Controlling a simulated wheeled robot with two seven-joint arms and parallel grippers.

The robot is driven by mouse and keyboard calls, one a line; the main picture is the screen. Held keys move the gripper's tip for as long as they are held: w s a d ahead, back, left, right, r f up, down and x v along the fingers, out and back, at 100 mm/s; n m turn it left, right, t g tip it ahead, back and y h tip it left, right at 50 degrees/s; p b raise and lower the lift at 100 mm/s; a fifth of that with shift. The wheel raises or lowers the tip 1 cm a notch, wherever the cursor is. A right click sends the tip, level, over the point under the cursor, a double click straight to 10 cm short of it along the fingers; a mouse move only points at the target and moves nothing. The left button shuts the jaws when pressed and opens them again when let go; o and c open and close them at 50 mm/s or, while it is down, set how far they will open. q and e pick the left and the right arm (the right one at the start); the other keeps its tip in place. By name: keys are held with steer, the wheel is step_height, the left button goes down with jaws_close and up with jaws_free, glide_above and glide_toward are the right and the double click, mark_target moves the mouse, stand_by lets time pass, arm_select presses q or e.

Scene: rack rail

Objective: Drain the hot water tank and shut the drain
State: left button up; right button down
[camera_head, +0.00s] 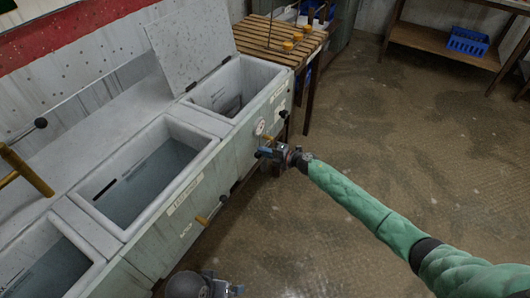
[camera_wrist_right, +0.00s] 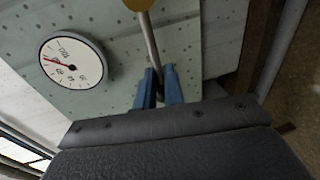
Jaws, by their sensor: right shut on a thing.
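The end tank (camera_head: 238,88), with a raised speckled lid (camera_head: 187,40), stands at the far end of a row of basins. A round dial gauge (camera_head: 259,127) is on its front; the gauge also shows in the right wrist view (camera_wrist_right: 71,62). My right gripper (camera_head: 266,152) is at the front, just below the gauge. In the right wrist view its blue fingers (camera_wrist_right: 159,88) are shut on a metal lever (camera_wrist_right: 149,45) with a yellow end. The water level in this tank is unclear. A grey part of my left gripper (camera_head: 205,286) shows at the bottom edge; its fingers are unclear.
The middle basin (camera_head: 202,150) holds bluish-grey water; another basin (camera_head: 92,238) is nearer. A second lever (camera_head: 212,211) sticks out from the middle basin's front. A slatted wooden table (camera_head: 288,48) stands beyond the tank. Open floor (camera_head: 420,140) lies to the right.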

steer(key=shift+s+a+f, duration=0.35)
steer(key=shift+s+a, duration=0.2)
steer(key=shift+a, duration=0.1)
steer(key=c, duration=1.6)
jaws_free()
steer(key=shift+o, duration=0.5)
steer(key=shift+r, duration=0.1)
steer(key=shift+w+d+r, duration=0.1)
steer(key=shift+w+d, duration=0.1)
steer(key=shift+d, duration=0.1)
steer(key=shift+d, duration=0.15)
